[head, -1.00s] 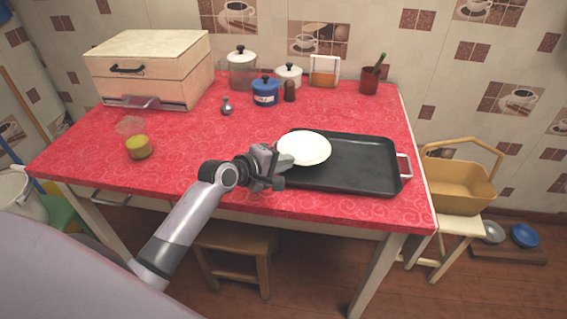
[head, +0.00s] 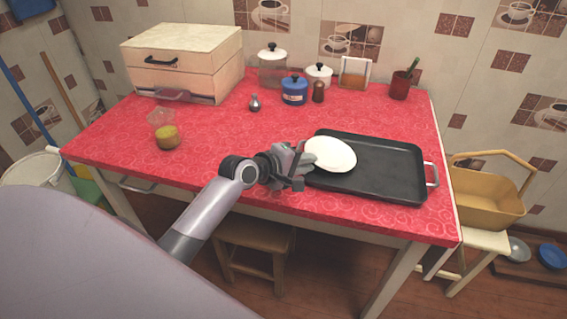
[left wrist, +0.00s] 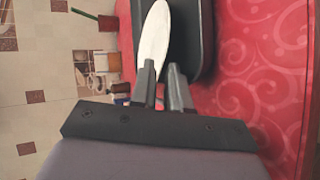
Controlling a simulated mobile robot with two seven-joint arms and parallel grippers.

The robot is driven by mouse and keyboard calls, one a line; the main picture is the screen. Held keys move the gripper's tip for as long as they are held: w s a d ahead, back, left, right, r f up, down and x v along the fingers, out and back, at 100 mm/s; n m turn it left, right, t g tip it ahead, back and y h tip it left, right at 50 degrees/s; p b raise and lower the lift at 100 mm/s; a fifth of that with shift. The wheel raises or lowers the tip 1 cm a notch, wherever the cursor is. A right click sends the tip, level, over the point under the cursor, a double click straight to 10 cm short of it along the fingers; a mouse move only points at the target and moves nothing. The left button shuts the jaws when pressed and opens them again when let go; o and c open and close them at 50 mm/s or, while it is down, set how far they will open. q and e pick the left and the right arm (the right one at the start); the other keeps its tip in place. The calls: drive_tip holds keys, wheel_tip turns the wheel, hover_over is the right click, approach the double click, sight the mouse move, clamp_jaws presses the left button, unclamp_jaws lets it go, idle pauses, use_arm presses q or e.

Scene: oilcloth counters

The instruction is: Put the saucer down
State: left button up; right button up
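The white saucer (head: 330,154) is over the left end of the black tray (head: 395,180). It is tilted, its right side lower in the head view. My left gripper (head: 303,168) is at the saucer's left edge. Whether the saucer's underside touches the tray is hidden. My right gripper is not in view.
A basket (head: 485,205) sits on a stool at right. The table's middle is clear.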

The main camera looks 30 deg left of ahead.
use_arm(q)
drive_tip(key=p+v, duration=0.1)
drive_tip(key=v, duration=0.9)
drive_tip(key=shift+s+r, duration=0.25)
drive_tip(key=shift+s, duration=0.05)
drive_tip(key=shift+f, duration=0.1)
